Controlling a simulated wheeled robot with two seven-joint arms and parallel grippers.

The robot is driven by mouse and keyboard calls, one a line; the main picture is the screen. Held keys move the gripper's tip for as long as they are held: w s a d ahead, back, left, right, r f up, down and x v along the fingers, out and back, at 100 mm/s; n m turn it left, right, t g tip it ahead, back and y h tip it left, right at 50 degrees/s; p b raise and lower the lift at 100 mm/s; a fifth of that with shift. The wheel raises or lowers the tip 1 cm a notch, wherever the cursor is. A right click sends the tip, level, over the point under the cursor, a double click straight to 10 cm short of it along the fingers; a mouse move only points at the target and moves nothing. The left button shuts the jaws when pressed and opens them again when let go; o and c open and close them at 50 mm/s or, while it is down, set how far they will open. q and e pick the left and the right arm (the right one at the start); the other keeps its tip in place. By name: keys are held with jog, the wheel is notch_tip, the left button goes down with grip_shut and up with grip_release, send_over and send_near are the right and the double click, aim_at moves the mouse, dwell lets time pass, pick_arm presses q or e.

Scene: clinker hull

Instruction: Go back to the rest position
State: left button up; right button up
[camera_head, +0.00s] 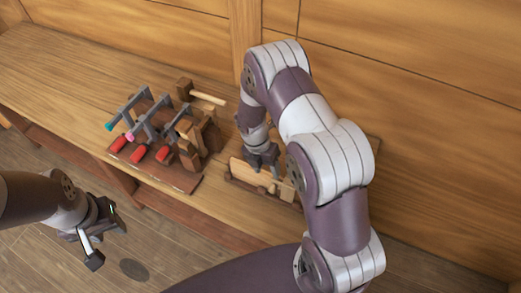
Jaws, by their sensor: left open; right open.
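My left gripper (92,238) is open and empty. It hangs over the floor in front of the bench, at the lower left. My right gripper (266,163) points down at a light wooden piece (250,176) in a low wooden tray or fixture (232,184) on the bench. Its fingers are small and partly hidden by the arm, and I cannot tell whether they touch the piece. My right arm arches across the middle right of the view and hides part of the bench behind it.
The long wooden bench (52,82) runs along a panelled wall (420,60). A board with red-handled clamps (140,153) and a wooden block stand holding a mallet-like tool (207,97) are left of my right gripper. The bench's far left is clear.

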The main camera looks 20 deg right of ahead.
jog(key=s+a+m+t+b, duration=0.1)
jog(key=s+m+b, duration=0.4)
jog(key=m, duration=0.8)
jog(key=s+a+r+m+t+y+b, duration=0.1)
jog(key=s+m+b, duration=0.4)
jog(key=m+b, duration=0.7)
jog(key=shift+s+a+r+m+t+y, duration=0.35)
jog(key=shift+a+m+t, duration=0.15)
jog(key=shift+a+t, duration=0.35)
jog(key=shift+s+a, duration=0.1)
jog(key=shift+s, duration=0.05)
jog(key=shift+f, duration=0.1)
